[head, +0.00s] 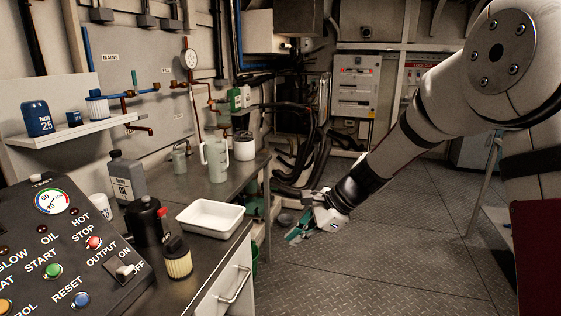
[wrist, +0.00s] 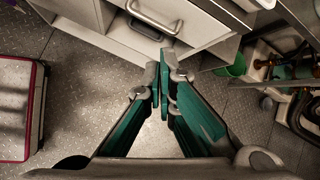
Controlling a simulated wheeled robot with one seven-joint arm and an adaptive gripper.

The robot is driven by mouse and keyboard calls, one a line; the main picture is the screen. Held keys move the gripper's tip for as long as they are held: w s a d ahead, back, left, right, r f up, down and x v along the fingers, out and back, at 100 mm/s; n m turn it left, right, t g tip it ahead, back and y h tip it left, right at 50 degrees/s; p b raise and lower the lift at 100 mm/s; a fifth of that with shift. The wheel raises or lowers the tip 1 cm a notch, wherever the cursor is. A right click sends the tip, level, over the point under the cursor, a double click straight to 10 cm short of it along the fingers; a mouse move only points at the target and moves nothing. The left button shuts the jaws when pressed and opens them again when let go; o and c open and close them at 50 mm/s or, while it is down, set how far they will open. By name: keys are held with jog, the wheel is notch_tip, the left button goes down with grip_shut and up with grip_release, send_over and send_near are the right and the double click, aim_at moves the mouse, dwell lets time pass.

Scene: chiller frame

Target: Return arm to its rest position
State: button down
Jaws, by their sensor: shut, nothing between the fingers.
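My gripper (head: 302,228) hangs low over the metal floor at the end of my arm, to the right of the workbench (head: 247,225) in the head view. In the wrist view my gripper (wrist: 163,88) has its green fingers together at the tips, with nothing between them. It points toward the white drawer front (wrist: 172,25) with its metal handle and touches nothing that I can see. My arm reaches down from the upper right in the head view.
The bench holds a white tray (head: 210,218), a grey jug (head: 215,158), an oil bottle (head: 127,175) and a filter (head: 178,258). A control panel (head: 65,250) fills the lower left. A green bucket (wrist: 236,66) stands by the bench. The floor (head: 375,265) is mostly clear.

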jog(key=s+d+r+n+h+p, duration=0.25)
jog(key=s+r+n, duration=0.25)
jog(key=s+r, duration=0.4)
jog(key=s+d+r+n+h+p, duration=0.15)
jog(key=s+d+r+n, duration=0.25)
jog(key=s+r, duration=0.45)
jog(key=s+d+r+n+t+h+p, duration=0.1)
jog(key=s+d+n+p, duration=0.1)
jog(key=s, duration=0.8)
jog(key=s+d+r+n+t+h+p, duration=0.1)
jog(key=s+d+n+h+p, duration=0.1)
jog(key=s+d+n, duration=0.3)
jog(key=s+d, duration=0.1)
jog(key=s, duration=0.3)
jog(key=shift+s+d+r, duration=0.3)
jog(key=shift+s+r, duration=0.1)
